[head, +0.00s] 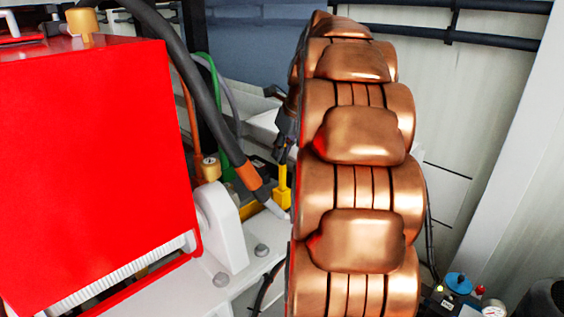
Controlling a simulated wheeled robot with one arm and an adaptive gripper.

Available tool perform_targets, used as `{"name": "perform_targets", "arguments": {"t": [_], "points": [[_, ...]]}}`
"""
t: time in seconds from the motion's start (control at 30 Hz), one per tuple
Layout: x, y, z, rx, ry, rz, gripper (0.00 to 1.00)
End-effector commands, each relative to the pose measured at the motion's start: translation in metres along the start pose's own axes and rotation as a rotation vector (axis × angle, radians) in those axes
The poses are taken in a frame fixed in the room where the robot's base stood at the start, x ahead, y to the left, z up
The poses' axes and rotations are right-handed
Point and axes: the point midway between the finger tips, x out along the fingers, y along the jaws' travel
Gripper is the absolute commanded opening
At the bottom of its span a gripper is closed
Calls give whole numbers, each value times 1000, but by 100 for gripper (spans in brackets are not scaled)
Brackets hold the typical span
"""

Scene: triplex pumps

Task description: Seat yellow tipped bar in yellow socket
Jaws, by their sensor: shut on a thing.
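My dark gripper (283,148) shows in the head view just left of the large copper-coloured segmented body, which hides part of it. It points down and is shut on the yellow tipped bar (283,173), of which a narrow yellow length shows below the fingers. Directly below is a wider yellow block (283,199), which looks like the yellow socket. The narrow yellow part meets this block in the picture. I cannot tell whether the bar is inside it or only in line with it.
A red box-shaped housing (95,165) fills the left side. A thick black hose (200,85) with an orange end collar (248,177) runs down close to the gripper. A white bracket (220,225) stands on a bolted white base. A gauge (494,308) and a blue knob (458,283) are at lower right.

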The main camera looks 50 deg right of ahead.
Motion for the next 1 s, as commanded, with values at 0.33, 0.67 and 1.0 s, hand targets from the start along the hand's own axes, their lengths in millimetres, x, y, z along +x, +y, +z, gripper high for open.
{"name": "perform_targets", "arguments": {"t": [0.33,0.67,1.0], "points": [[25,0,-12,2,9,5,0],[24,0,-11,1,7,4,35],[21,0,-9,0,2,1,40]]}}
